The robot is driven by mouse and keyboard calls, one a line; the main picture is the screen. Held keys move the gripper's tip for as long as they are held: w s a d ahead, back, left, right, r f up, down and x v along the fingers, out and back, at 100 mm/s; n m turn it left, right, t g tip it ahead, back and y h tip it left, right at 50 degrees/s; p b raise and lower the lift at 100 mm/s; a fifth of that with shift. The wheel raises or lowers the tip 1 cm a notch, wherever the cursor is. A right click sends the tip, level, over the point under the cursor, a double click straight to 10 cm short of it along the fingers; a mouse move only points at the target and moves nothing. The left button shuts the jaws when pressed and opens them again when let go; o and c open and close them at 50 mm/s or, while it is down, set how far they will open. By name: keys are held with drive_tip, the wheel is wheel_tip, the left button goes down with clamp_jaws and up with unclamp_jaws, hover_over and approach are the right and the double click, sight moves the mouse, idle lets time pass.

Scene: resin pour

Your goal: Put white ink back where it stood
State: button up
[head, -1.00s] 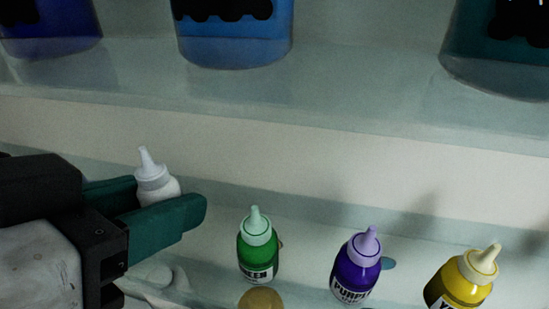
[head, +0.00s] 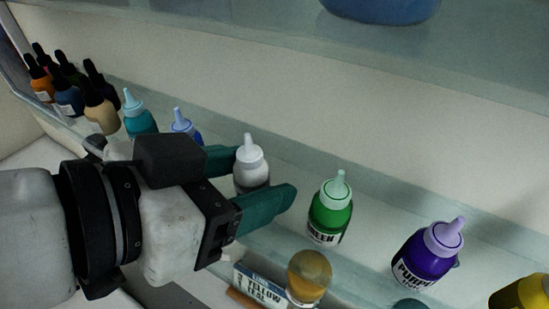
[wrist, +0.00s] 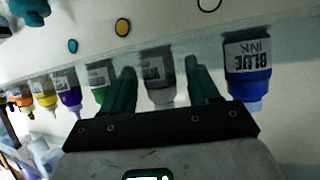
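The white ink bottle (head: 250,168) is upright in the bottle row on the lower shelf, between a blue bottle and a green bottle. My gripper (head: 247,182) has one finger on either side of it, and the near finger hides part of its base. The wrist view, where bottles appear upside down, shows the white ink (wrist: 158,72) between the fingers. A gap shows beside the right finger and a narrower one beside the left, so the gripper looks open around it. Whether its base rests on the shelf is hidden.
The green bottle (head: 330,212) and purple bottle (head: 424,252) stand to the right. The blue bottle (wrist: 247,75) and teal bottle (head: 139,122) are on the other side. An amber-topped jar (head: 309,272) and yellow-teal box (head: 262,284) are in front. An upper shelf (head: 300,35) runs above.

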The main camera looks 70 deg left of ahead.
drive_tip(key=shift+r, duration=0.25)
drive_tip(key=shift+s+d, duration=0.1)
drive_tip(key=shift+s, duration=0.25)
drive_tip(key=b+v, duration=0.2)
drive_tip(key=v, duration=0.9)
drive_tip(key=shift+r, duration=0.2)
drive_tip(key=shift+d, duration=0.1)
